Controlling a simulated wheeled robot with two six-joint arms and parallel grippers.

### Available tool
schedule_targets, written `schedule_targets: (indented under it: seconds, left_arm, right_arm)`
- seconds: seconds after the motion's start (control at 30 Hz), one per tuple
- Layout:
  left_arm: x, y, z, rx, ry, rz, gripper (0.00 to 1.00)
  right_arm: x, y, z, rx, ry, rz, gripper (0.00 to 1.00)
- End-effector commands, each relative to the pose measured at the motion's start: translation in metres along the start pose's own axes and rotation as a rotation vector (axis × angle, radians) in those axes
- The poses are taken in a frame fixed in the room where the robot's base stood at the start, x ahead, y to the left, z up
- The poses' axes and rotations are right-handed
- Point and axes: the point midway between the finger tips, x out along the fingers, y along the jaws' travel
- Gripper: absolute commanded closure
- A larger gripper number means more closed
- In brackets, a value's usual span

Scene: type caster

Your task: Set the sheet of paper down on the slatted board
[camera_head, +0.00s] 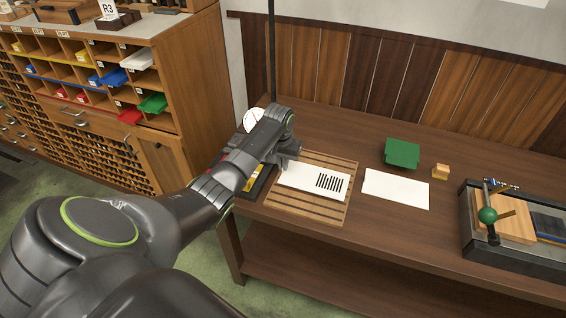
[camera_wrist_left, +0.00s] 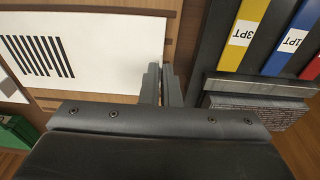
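The sheet of paper (camera_head: 308,177), white with a block of black bars, is over the slatted wooden board (camera_head: 309,211). It looks flat and low, but I cannot tell whether all of it touches the slats. My left gripper (camera_head: 286,163) is at the sheet's left end. In the left wrist view my left gripper's fingers (camera_wrist_left: 161,80) are close together at the edge of the sheet (camera_wrist_left: 100,45) and look shut on it; the exact contact is hard to see. The board (camera_wrist_left: 70,103) shows beside the sheet there. My right gripper is not in view.
A blank white sheet (camera_head: 396,189) lies right of the board, near a green block (camera_head: 402,153) and a small wooden block (camera_head: 440,171). A dark tray with coloured labelled blocks (camera_wrist_left: 243,35) adjoins the board's left. A framed device with a green knob (camera_head: 488,215) stands far right.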

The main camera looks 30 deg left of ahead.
Motion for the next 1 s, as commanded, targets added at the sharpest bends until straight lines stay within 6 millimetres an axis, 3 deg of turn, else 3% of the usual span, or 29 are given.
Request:
schedule_targets:
  seconds: [0.4, 0.6, 1.0]
  left_arm:
    - [0.0093, -0.0001, 0.0014, 0.0, -0.001, 0.0, 1.0]
    - [0.0086, -0.0001, 0.0012, 0.0, 0.0, 0.0, 0.73]
    - [0.0028, 0.0, 0.0004, 0.0, 0.0, 0.0, 0.72]
  right_arm:
    - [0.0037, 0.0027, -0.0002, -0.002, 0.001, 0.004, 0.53]
    - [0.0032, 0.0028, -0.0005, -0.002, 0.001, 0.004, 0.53]
    - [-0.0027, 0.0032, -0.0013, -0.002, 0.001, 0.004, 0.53]
